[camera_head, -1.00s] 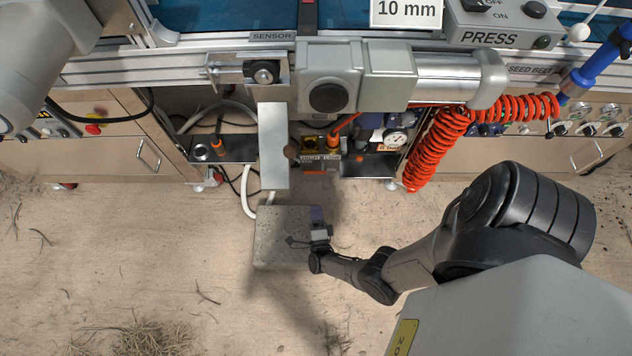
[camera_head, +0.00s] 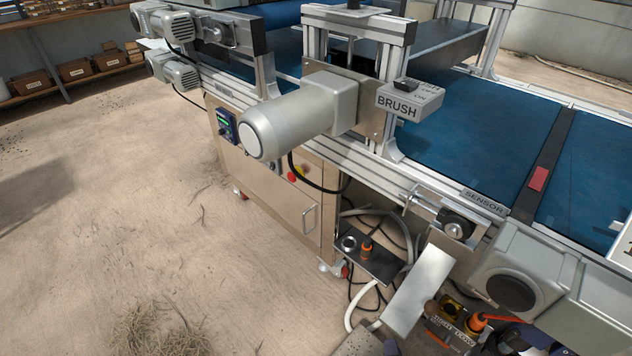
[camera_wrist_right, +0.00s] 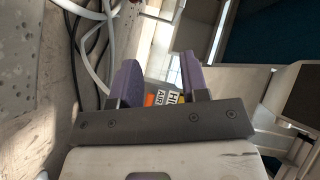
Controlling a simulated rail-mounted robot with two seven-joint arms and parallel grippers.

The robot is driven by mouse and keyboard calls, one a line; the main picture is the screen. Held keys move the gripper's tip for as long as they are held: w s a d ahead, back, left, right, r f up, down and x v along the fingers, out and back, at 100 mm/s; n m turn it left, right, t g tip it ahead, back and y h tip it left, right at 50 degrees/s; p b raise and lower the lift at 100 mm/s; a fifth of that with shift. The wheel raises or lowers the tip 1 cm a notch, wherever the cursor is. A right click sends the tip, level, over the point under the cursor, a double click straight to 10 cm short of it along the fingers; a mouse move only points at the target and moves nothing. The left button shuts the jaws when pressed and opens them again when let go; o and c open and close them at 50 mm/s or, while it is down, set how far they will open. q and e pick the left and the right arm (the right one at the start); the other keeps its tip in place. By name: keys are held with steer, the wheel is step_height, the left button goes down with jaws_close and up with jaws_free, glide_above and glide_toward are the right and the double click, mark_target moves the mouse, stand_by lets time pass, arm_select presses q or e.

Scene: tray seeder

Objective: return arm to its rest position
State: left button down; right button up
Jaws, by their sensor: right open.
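My right gripper (camera_wrist_right: 156,72) shows in the right wrist view with its two purple fingers apart. A label reading "AIR" shows between and behind the fingers, and nothing is held there. The rest of my right arm is outside the head view. My left arm and gripper are in neither view.
The seeder's blue belt (camera_head: 470,120) runs across the upper right. A grey motor (camera_head: 290,122) sticks out by the BRUSH box (camera_head: 409,100). A bent metal plate (camera_head: 418,288) and white hoses (camera_head: 362,304) are below the SENSOR label. The floor (camera_head: 130,215) at left is mostly open.

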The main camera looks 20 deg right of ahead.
steer(key=s+a+r+n+g+y, duration=0.45)
steer(key=a+r+n+y, duration=0.3)
steer(key=n, duration=0.35)
steer(key=s+a+r+n+g+h, duration=0.1)
steer(key=s+r+n+g, duration=0.3)
steer(key=s+r, duration=0.3)
steer(key=s+a+r+n+g+h, duration=0.1)
steer(key=s+a+r+n+g, duration=0.2)
steer(key=s, duration=0.6)
arm_select(q)
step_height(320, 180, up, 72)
steer(key=p, duration=7.2)
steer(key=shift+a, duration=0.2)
arm_select(e)
step_height(320, 180, up, 73)
steer(key=d+n, duration=0.1)
steer(key=shift+w+r, duration=0.2)
steer(key=shift+w, duration=0.05)
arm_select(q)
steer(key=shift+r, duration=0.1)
